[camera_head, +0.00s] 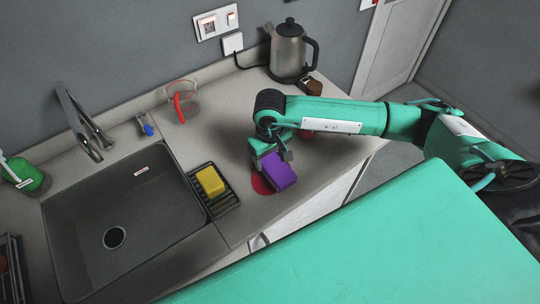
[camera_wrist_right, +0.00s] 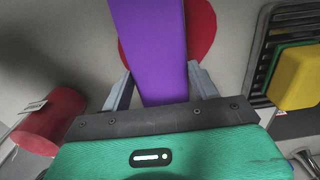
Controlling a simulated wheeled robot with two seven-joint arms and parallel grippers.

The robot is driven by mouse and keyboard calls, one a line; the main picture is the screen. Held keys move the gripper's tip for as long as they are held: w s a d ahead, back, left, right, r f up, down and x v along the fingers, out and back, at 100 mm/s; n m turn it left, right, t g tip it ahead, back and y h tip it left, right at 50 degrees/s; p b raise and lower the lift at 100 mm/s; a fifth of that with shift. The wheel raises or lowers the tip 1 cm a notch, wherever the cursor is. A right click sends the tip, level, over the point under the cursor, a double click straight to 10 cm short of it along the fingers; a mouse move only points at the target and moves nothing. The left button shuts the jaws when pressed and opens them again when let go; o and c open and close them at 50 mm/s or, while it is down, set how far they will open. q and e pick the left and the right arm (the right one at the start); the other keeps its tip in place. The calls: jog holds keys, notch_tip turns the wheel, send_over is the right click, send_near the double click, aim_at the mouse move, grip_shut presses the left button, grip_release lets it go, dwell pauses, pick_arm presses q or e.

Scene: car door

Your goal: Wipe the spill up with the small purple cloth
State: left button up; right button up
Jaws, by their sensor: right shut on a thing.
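The small purple cloth (camera_head: 278,171) looks like a thick purple block in the head view. My right gripper (camera_head: 269,159) is shut on it and holds it over the counter. In the right wrist view the purple cloth (camera_wrist_right: 150,50) sits between the two fingers of my right gripper (camera_wrist_right: 160,90). The spill (camera_head: 261,185) is a round red patch on the counter. The cloth covers part of it, and red shows on both sides of the cloth in the right wrist view (camera_wrist_right: 202,28). I cannot tell whether the cloth touches the counter. My left gripper is not in view.
A black rack (camera_head: 228,202) with a yellow sponge (camera_head: 210,181) stands left of the spill, beside the sink (camera_head: 75,225). A kettle (camera_head: 289,50) and a brown jar (camera_head: 310,87) stand at the back. A red object (camera_wrist_right: 52,120) lies close to my right gripper.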

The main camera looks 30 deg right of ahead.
jog(key=shift+f+b, duration=0.4)
jog(key=shift+b, duration=0.1)
dwell(1.2)
jog(key=shift+s+a+b, duration=0.15)
jog(key=shift+a+b, duration=0.35)
jog(key=shift+a, duration=0.5)
dwell(0.6)
jog(key=shift+d+b, duration=0.6)
jog(key=shift+d, duration=0.4)
jog(key=shift+a+b, duration=0.5)
jog(key=shift+a, duration=0.45)
dwell(0.6)
jog(key=shift+d+b, duration=0.6)
jog(key=shift+d, duration=0.4)
dwell(0.3)
jog(key=shift+a+b, duration=0.35)
jog(key=shift+a, duration=0.4)
